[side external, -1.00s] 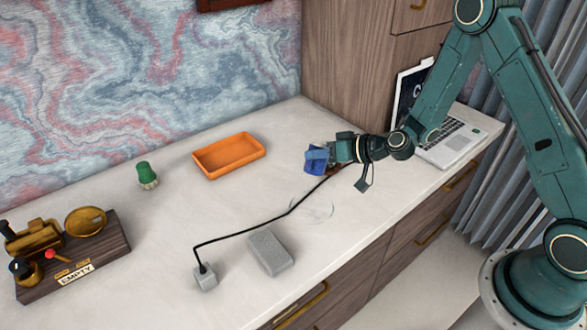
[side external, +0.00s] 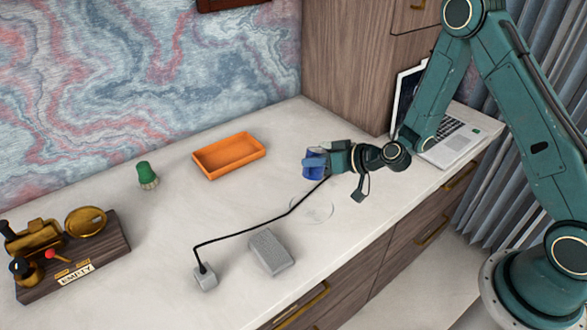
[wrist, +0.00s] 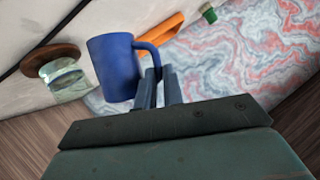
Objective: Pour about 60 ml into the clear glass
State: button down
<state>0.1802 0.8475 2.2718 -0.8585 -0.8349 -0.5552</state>
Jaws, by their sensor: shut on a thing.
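A blue mug (side external: 313,170) is held above the right part of the desk. In the wrist view the mug (wrist: 112,68) shows large, with its handle between my fingers. My gripper (side external: 328,160) is shut on this handle; its fingers also show in the wrist view (wrist: 158,88). I cannot make out the glass for sure in the side view. The mug's inside and any liquid are hidden.
An orange tray (side external: 201,172) and a green-topped shaker-like item (side external: 147,175) stand further back. A black cable (side external: 240,237) runs to a small grey block (side external: 205,278); a grey slab (side external: 271,252) lies nearby. A laptop (side external: 455,143) is at right, a wooden stand (side external: 110,254) at left.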

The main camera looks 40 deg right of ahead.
jog(key=shift+s+a+f+n+t+h+p, duration=0.2)
jog(key=shift+s+a+f+n+h+p, duration=0.2)
jog(key=shift+a+f, duration=0.25)
jog(key=shift+s+a+f+n+t+h+p, duration=0.15)
jog(key=shift+s+a+f+n+t+h, duration=0.1)
jog(key=shift+a+f+n, duration=0.4)
jog(key=shift+s+a+f+n+t+h+p, duration=0.15)
jog(key=shift+s+a+f+n+h+p, duration=0.2)
jog(key=shift+a+f, duration=0.25)
jog(key=shift+a, duration=0.2)
jog(key=shift+w+r, duration=0.1)
jog(key=shift+r, duration=0.05)
